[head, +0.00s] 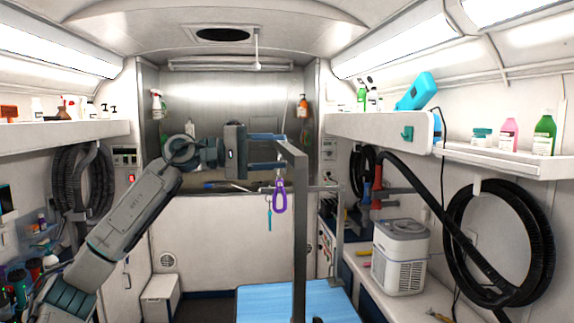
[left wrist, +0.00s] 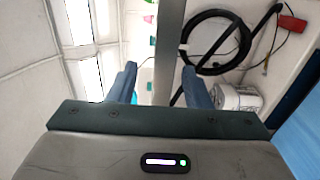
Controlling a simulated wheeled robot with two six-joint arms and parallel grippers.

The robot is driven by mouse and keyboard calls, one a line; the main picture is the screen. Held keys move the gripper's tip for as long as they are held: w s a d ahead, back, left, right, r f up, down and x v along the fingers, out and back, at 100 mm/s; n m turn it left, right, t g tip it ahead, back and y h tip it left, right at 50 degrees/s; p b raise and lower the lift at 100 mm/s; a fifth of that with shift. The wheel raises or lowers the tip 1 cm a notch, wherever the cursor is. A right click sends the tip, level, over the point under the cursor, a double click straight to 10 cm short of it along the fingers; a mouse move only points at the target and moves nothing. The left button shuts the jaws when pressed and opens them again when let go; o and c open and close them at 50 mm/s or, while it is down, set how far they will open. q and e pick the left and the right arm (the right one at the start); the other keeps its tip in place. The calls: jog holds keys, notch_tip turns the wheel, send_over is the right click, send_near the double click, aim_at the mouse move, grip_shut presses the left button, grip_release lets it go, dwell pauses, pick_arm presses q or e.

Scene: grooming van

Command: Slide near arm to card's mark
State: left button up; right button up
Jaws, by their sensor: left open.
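The near grooming arm (head: 299,235) is a grey post rising at the near side of the blue table (head: 262,300), with a short bar at its top running back. A purple loop (head: 280,195) hangs by that bar, beside a small teal piece. My left gripper (head: 282,152) is open at the top of the post, its fingers pointing right. In the left wrist view a grey bar (left wrist: 168,45) shows between or just beyond the open fingers (left wrist: 160,86); contact cannot be told. A farther post (head: 338,240) stands behind. I cannot make out a card or its mark.
A white appliance (head: 400,258) stands on the right counter, with a coiled black hose (head: 500,240) on the wall beside it. Shelves of bottles line both sides, and a white box (head: 159,298) sits at the lower left. The tabletop that shows looks mostly bare.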

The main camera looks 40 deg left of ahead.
pick_arm(q)
jog(key=b+v, duration=0.4)
jog(key=v, duration=0.3)
jog(key=shift+b, duration=0.3)
jog(key=shift+w, duration=0.1)
dwell(0.6)
